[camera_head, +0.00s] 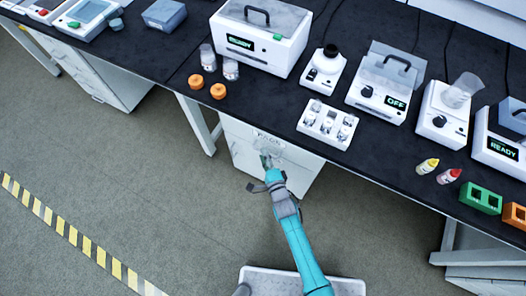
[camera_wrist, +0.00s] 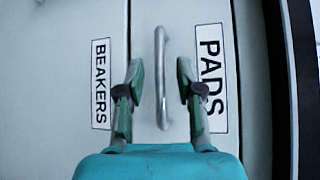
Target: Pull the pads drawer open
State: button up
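The pads drawer (camera_wrist: 240,60) shows in the wrist view with a black-on-white PADS label (camera_wrist: 211,72) and a metal bar handle (camera_wrist: 162,95). The drawer front looks flush with the cabinet. My gripper (camera_wrist: 160,72) is open, with one green-grey finger on each side of the handle. I cannot tell whether either finger touches it. In the head view my gripper (camera_head: 267,161) is at the upper front of the white drawer unit (camera_head: 242,158) under the bench, partly covering it. The neighbouring drawer has a BEAKERS label (camera_wrist: 100,84).
The black bench top (camera_head: 265,105) overhangs the drawers and carries several instruments, including a vial tray (camera_head: 328,123) near its edge above the drawer unit. Grey floor (camera_head: 150,200) in front is clear, with yellow-black tape (camera_head: 73,235) at left.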

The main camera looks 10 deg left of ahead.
jog(key=shift+x, duration=1.15)
jog(key=shift+c, duration=0.2)
grip_shut()
